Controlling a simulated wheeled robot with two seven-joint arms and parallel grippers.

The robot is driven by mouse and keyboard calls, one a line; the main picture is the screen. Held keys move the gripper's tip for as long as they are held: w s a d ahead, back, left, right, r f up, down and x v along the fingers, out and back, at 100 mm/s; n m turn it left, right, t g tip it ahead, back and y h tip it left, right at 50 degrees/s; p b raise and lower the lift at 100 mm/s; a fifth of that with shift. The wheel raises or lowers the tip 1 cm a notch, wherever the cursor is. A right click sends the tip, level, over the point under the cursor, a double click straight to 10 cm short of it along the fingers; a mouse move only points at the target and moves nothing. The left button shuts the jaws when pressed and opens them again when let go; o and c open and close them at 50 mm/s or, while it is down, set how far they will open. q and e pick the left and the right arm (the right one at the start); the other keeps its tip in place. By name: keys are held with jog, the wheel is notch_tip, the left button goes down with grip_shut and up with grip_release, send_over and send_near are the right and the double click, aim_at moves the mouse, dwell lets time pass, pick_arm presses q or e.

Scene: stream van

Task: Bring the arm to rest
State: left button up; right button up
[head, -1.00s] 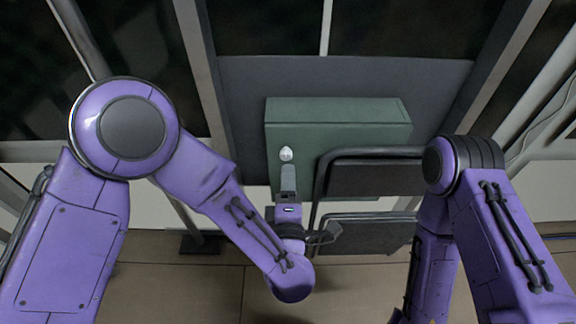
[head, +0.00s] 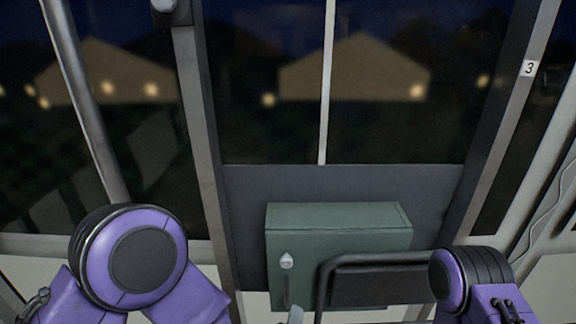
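My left arm (head: 140,262) shows at the lower left in the head view, with its elbow joint and part of the link beyond it. The lower part of that arm and my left gripper are below the picture's edge. My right arm (head: 465,285) shows at the lower right. Its gripper is not in the picture either. A green box (head: 340,222) with a pale knob and handle (head: 287,262) on its front stands at the lower middle, between my two arms.
A dark seat or rail frame (head: 375,285) stands in front of the box at its right. Dark windows (head: 265,60) with metal posts (head: 198,130) fill the back. A grey panel (head: 245,190) lies behind the box. A sign with a 3 (head: 529,68) is on the right post.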

pick_arm(q)
jog(key=s+a+f+m+g+y+p, duration=0.1)
jog(key=s+a+f+m+g, duration=0.15)
jog(key=a+f, duration=0.3)
jog(key=s+a+f+m+g+y+p, duration=0.1)
jog(key=s+a+f+g+y+p, duration=0.2)
jog(key=a, duration=0.4)
jog(key=s+a+f+g+y+p, duration=0.1)
jog(key=s+a+f+g, duration=0.1)
jog(key=s+a, duration=0.5)
jog(key=s+a+f+g+y+p, duration=0.1)
jog(key=s+a+f+g, duration=0.2)
jog(key=s+a, duration=0.5)
jog(key=a+g, duration=0.1)
jog(key=a, duration=0.2)
jog(key=shift+f+y+p, duration=0.25)
jog(key=shift+y+p, duration=0.05)
jog(key=shift+p, duration=0.05)
jog(key=shift+s, duration=0.1)
